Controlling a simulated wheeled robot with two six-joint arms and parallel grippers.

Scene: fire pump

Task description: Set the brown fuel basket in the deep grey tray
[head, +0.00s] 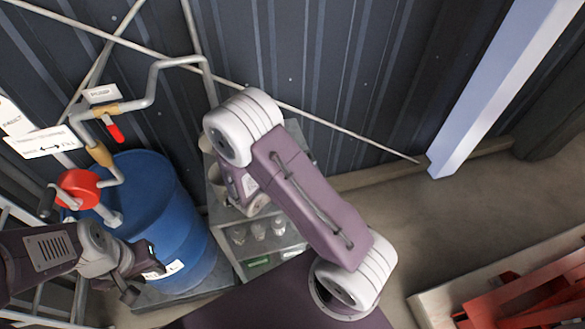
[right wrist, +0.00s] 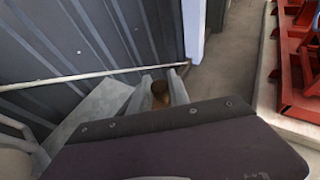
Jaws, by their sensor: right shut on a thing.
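In the right wrist view a small brown, rounded thing, which I take to be the brown fuel basket (right wrist: 160,94), sits between the two grey fingers of my right gripper (right wrist: 162,83). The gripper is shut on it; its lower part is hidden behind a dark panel. In the head view my right arm reaches over a grey shelf unit and hides the basket. My left gripper (head: 143,281) is in front of the blue drum, its fingers apart and empty. I cannot make out the deep grey tray for certain in either view.
The blue drum (head: 158,205) with a red hand pump (head: 78,188) and pipes stands at the left. The grey shelf unit (head: 288,242) holds clear jars (head: 259,230) and a green item (head: 258,262). Red metal parts (head: 530,295) lie at lower right.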

